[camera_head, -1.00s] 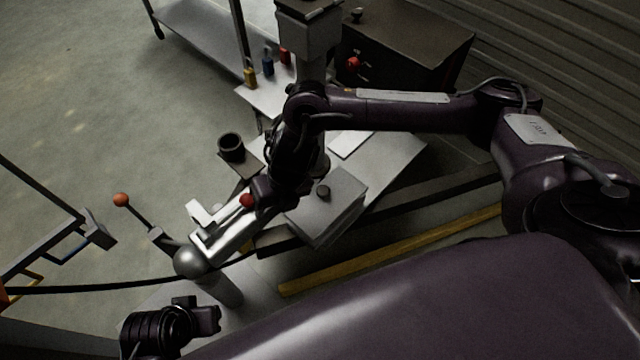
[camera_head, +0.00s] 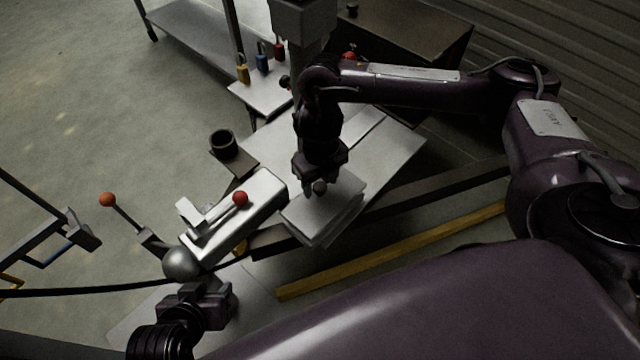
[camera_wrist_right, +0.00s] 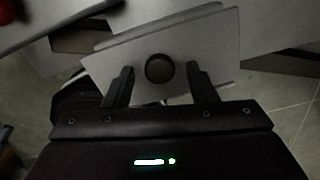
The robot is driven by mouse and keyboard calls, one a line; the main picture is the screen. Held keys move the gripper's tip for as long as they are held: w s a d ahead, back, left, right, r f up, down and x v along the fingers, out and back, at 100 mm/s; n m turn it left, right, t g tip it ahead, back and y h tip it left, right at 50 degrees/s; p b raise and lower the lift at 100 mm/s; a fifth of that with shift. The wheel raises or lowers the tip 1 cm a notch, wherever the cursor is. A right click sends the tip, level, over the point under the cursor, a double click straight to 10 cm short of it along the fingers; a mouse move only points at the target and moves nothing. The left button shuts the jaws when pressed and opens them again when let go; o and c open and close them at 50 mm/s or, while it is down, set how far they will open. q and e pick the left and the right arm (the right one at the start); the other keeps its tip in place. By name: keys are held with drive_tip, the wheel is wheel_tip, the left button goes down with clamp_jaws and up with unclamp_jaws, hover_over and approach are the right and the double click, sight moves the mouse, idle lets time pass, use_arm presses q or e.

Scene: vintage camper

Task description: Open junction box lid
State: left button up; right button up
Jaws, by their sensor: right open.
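The junction box (camera_head: 320,221) is a grey box with a flat lid, on the metal table in the head view. A round dark knob (camera_head: 320,187) stands on the lid (camera_head: 345,203). My right gripper (camera_head: 322,184) is above the lid, close to the knob. In the right wrist view the right gripper (camera_wrist_right: 160,85) is open, with one finger on each side of the knob (camera_wrist_right: 159,68) and gaps between. The lid (camera_wrist_right: 205,50) lies flat on the box. My left gripper (camera_head: 228,300) is at the lower left, away from the box; its finger gap is unclear.
A grey housing with a red-knobbed lever (camera_head: 240,198) stands left of the box. A black cup (camera_head: 223,143) is behind it. Padlocks (camera_head: 262,62) stand on a small shelf at the back. A yellow bar (camera_head: 390,250) lies in front of the table.

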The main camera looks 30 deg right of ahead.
drive_tip(key=shift+f, duration=0.1)
drive_tip(key=shift+c, duration=0.4)
clamp_jaws()
